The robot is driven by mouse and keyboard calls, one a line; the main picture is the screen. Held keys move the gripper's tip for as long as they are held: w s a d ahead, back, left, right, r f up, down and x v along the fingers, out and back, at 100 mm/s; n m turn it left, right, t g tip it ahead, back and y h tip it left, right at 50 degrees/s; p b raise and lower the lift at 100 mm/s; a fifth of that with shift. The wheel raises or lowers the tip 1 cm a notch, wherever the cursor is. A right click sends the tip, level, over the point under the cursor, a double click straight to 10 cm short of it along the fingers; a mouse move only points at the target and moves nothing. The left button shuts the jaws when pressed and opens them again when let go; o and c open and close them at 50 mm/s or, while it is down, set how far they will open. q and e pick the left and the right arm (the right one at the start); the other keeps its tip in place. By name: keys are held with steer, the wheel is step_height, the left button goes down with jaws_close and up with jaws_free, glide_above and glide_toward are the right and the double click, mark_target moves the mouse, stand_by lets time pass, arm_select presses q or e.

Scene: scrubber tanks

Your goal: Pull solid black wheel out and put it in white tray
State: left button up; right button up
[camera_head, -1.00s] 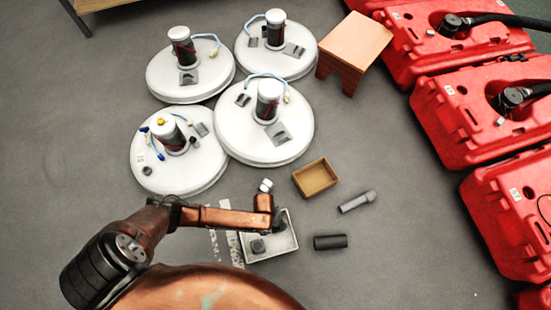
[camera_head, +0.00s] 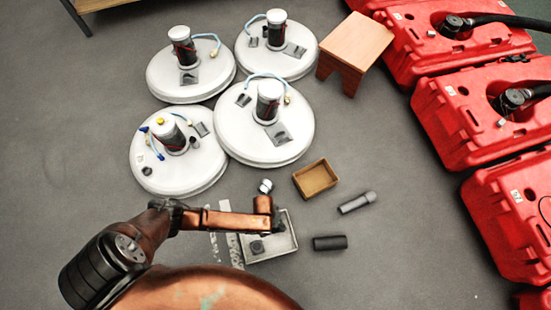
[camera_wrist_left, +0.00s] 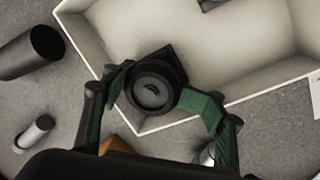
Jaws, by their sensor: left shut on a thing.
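My left gripper (camera_wrist_left: 160,92) is shut on the black wheel (camera_wrist_left: 153,88), a round dark disc with a paler ring and a dark squarish part behind it. In the left wrist view the wheel overlaps the near wall of the white tray (camera_wrist_left: 130,25). I cannot tell its exact height above the tray. In the head view my left gripper (camera_head: 279,222) is over the upper right part of the white tray (camera_head: 275,246); the wheel cannot be made out there. A dark block (camera_head: 257,246) lies in the tray. My right gripper is not in view.
A brown box (camera_head: 315,178), a grey cylinder (camera_head: 355,203) and a black cylinder (camera_head: 329,242) lie right of the tray. Several white round tanks (camera_head: 262,137) stand behind. A wooden stool (camera_head: 354,42) and red tanks (camera_head: 490,105) are farther right.

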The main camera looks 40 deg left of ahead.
arm_select(q)
steer(key=shift+f, duration=0.3)
steer(key=shift+f, duration=0.25)
steer(key=shift+f, duration=0.1)
stand_by(0.4)
steer(key=o, duration=1.8)
steer(key=shift+a, duration=0.1)
